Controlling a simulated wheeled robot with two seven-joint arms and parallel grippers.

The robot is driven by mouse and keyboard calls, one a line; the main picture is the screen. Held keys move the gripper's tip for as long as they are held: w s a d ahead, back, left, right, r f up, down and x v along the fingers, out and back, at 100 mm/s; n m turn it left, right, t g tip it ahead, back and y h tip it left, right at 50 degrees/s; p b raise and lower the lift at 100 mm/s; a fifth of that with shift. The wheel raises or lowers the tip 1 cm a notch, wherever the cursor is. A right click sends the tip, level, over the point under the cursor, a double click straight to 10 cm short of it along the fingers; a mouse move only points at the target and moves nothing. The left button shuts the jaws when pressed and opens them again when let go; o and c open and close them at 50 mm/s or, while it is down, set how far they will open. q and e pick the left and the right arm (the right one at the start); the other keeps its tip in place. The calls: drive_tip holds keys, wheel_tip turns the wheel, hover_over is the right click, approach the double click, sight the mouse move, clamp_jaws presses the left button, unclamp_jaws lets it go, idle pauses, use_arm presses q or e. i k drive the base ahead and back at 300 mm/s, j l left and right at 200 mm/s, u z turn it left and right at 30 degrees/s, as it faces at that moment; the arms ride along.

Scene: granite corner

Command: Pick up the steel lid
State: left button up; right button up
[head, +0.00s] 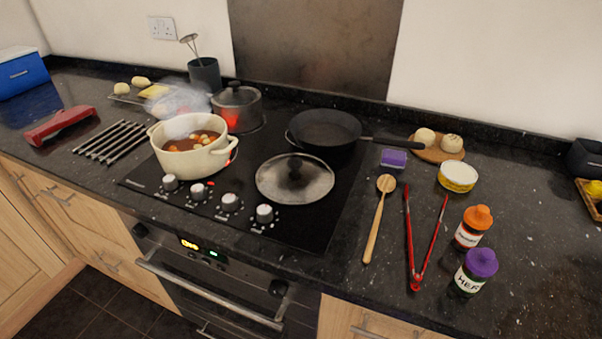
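A round steel lid (273,180) with a black knob lies flat on the front right of the black hob (309,226). Nothing covers it. A cream pot (188,163) of brown stew steams on the hob to its left. A black frying pan (325,128) sits behind the lid, with its handle pointing right. Neither of my grippers shows in the head view.
A lidded dark pot (237,106) stands at the back of the hob beside a red glow. Right of the hob lie a wooden spoon (378,215), red tongs (414,266) and two spice jars, orange-capped (472,229) and purple-capped (473,277).

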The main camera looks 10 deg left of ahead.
sight(292, 178)
drive_tip(key=j+z, duration=0.65)
drive_tip(key=z, duration=0.15)
drive_tip(key=j+z, duration=0.4)
drive_tip(key=k+j+z, duration=0.1)
drive_tip(key=j+z, duration=0.15)
drive_tip(key=z, duration=0.15)
